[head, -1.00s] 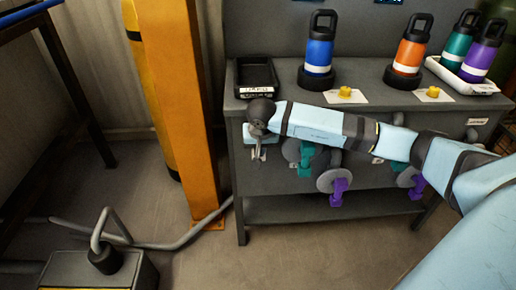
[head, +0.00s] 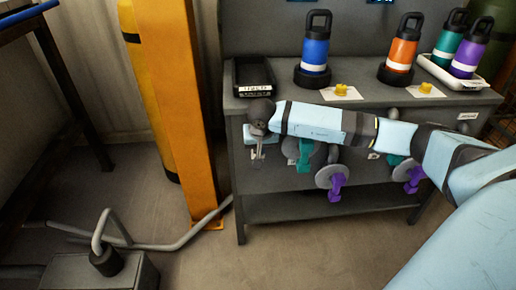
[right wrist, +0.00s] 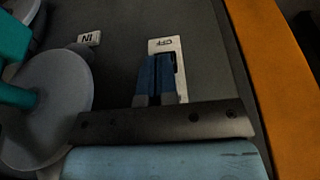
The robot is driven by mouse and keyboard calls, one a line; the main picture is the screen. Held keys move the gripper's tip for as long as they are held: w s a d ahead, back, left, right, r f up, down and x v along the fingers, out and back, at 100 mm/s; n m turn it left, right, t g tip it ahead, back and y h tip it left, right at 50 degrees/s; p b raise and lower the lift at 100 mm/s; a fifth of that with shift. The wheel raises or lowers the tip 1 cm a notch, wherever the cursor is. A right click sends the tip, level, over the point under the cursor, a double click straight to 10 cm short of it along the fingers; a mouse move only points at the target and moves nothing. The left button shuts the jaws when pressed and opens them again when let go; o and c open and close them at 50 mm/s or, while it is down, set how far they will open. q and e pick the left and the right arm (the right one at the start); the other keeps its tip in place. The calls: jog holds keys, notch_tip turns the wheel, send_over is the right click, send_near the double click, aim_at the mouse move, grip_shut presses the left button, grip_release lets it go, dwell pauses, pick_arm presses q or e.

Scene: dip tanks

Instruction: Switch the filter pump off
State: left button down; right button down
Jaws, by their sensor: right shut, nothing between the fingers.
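A pale switch plate (right wrist: 164,45) is on the dark bench front in the right wrist view, with an upside-down label that seems to read OFF and a dark switch (right wrist: 179,62) beside my fingers. My right gripper (right wrist: 156,58) is shut and empty, its blue fingertips over the plate and partly hiding it. I cannot tell whether they touch the switch. In the head view my right gripper (head: 257,154) points at the upper left of the bench front, where my wrist partly hides the plate. The switch's position is unclear. My left gripper is not in view.
Teal (head: 304,155) and purple (head: 336,187) valve handles with grey discs line the bench front. Bottles, yellow knobs (head: 341,89) and a black tray (head: 254,91) sit on the bench top (head: 290,103). An orange post (head: 180,110) stands left of it.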

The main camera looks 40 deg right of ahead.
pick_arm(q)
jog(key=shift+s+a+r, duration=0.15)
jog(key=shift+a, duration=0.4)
pick_arm(e)
jog(key=shift+s+a+f, duration=0.15)
jog(key=shift+s+f, duration=0.05)
jog(key=shift+f, duration=0.05)
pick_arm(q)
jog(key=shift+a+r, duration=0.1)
pick_arm(e)
jog(key=shift+s+a+f, duration=0.1)
jog(key=shift+s+f, duration=0.15)
jog(key=shift+f, duration=0.1)
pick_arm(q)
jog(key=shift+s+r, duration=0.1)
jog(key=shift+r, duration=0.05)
pick_arm(e)
jog(key=shift+s+a+f, duration=0.15)
jog(key=shift+s+f, duration=0.05)
jog(key=shift+f, duration=0.35)
pick_arm(q)
jog(key=shift+p, duration=0.3)
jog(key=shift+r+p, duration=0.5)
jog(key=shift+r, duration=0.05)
pick_arm(e)
jog(key=shift+r, duration=0.8)
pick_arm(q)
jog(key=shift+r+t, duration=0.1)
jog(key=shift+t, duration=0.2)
